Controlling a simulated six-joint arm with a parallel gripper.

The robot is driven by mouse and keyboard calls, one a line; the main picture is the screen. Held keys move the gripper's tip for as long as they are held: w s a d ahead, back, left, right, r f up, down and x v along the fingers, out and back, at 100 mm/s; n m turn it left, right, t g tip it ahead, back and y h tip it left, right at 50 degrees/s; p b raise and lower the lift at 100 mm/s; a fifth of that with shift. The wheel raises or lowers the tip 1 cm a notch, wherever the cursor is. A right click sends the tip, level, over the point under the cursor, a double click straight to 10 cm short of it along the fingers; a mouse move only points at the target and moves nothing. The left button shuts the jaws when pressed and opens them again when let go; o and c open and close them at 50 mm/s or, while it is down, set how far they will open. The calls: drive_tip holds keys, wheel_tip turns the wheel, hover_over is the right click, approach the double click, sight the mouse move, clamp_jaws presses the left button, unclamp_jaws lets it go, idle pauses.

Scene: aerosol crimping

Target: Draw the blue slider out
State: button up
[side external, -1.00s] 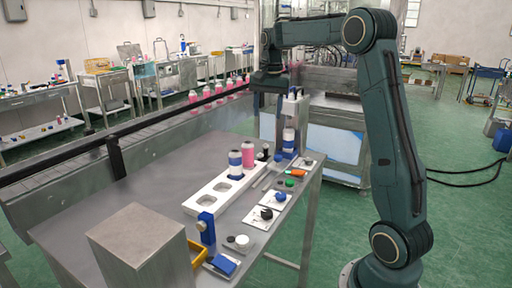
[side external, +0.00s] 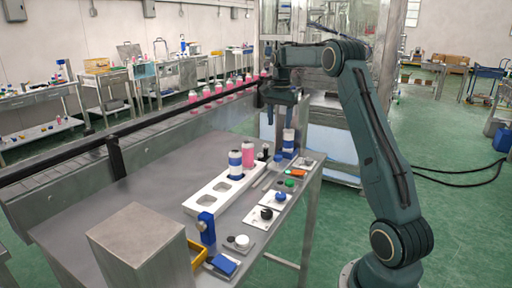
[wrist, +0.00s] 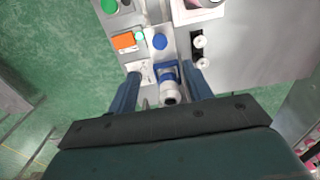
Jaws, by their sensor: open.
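A blue slider-like carrier (wrist: 167,72) shows in the wrist view, with a white-topped can (wrist: 170,92) in front of it. In the side view, blue parts (side external: 287,153) sit at the base of the station at the table's far end, below a white-and-blue can (side external: 288,138). My gripper (side external: 283,118) is open above this station, fingers pointing down. In the wrist view, my gripper (wrist: 162,88) has one finger on each side of the carrier and can, with gaps visible. I cannot tell how deep the fingertips reach.
A white tray (side external: 207,198) with square recesses holds a blue-and-white can (side external: 235,163); a pink can (side external: 248,153) stands beside it. Another blue clamp (side external: 207,228) is at its near end. Buttons line the right edge. A metal box (side external: 140,245) stands in front; the table's left is clear.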

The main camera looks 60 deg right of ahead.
sight(278, 156)
wheel_tip(278, 156, down, 13)
drive_tip(key=shift+r, duration=0.1)
idle(0.5)
clamp_jaws()
